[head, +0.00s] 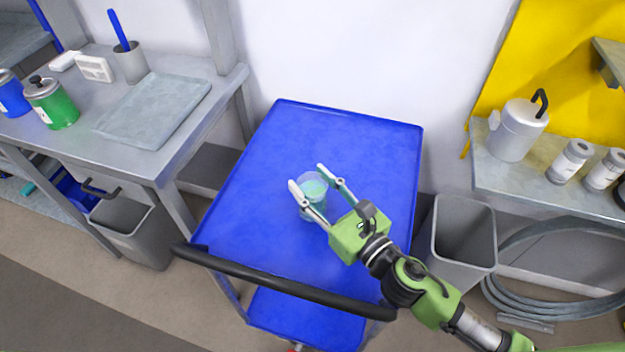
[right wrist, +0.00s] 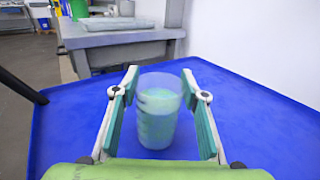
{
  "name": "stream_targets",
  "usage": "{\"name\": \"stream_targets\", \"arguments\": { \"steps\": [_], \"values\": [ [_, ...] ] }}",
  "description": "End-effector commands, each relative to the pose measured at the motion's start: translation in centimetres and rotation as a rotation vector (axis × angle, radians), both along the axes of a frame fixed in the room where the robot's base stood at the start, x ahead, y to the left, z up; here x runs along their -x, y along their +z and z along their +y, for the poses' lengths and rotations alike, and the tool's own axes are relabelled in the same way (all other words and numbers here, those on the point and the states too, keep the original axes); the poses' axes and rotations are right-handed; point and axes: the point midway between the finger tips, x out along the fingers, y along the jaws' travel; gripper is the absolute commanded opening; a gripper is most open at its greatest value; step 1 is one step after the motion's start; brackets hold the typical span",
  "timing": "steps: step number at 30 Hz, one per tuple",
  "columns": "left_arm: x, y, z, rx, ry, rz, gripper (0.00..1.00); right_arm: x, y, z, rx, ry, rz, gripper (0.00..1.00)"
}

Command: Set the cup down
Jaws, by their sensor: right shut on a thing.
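A clear cup (head: 314,187) with green-blue contents is between the fingers of my right gripper (head: 321,181), over the middle of the blue cart top (head: 350,130). The right wrist view also shows the cup (right wrist: 158,112) upright between the two fingers of the right gripper (right wrist: 163,90). The gripper is shut on the cup. Whether the cup's base touches the cart top cannot be told. My left gripper is in neither view.
A black handle (head: 290,285) runs along the cart's near edge. A grey bench (head: 175,150) stands left, with a green can (head: 58,108) and a grey slab (head: 155,108). A shelf with a white canister (head: 517,130) stands right. The cart top around the cup is clear.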

Motion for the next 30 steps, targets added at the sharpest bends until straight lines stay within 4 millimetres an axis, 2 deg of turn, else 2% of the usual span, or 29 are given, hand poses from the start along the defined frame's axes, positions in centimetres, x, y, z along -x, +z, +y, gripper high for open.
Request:
{"name": "stream_targets", "arguments": {
  "steps": [7,8,9,22,30],
  "values": [
    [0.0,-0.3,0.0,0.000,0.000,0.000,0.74,0.0,-0.3,0.0,-0.001,0.000,-0.002,0.00],
    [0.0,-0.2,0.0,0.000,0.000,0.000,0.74,0.0,-0.3,0.0,0.000,0.000,0.000,0.45],
    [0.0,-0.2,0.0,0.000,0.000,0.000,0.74,0.0,-0.2,0.0,0.000,0.000,0.000,0.56],
    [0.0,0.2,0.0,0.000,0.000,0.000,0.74,0.1,0.2,0.0,0.000,0.000,0.000,0.57],
    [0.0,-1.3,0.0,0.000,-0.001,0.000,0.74,3.4,-0.4,-2.5,0.001,0.000,0.003,0.57]
  ]
}}
